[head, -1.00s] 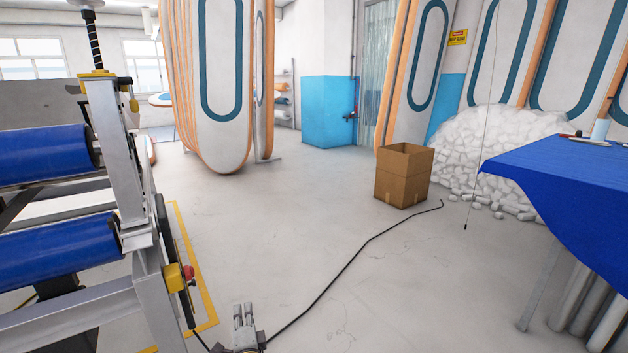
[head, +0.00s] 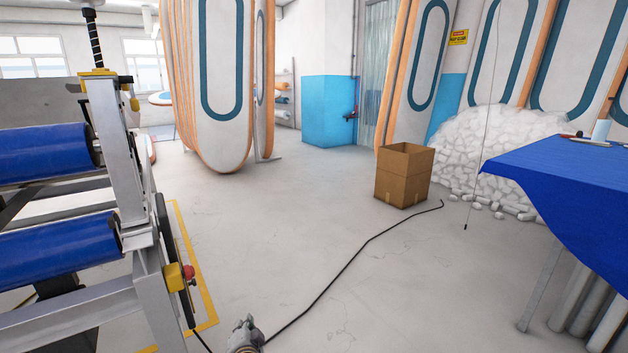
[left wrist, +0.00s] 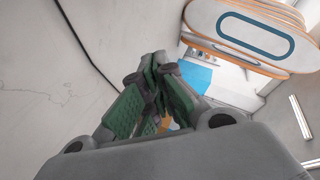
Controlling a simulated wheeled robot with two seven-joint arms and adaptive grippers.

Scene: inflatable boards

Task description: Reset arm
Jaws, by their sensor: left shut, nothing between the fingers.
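My left gripper (head: 244,323) shows at the bottom edge of the head view, low and a little left of the middle, over bare floor. Only its top part is in the picture; the rest of the arm is cut off by the edge. In the left wrist view the gripper (left wrist: 157,62) has green-padded grey fingers that come together, with nothing held between them. My right gripper is in neither view.
A roller machine (head: 120,180) with blue rollers and a red button stands at the left. A black cable (head: 350,262) crosses the floor. A cardboard box (head: 402,177) and a blue-covered table (head: 555,180) stand at the right.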

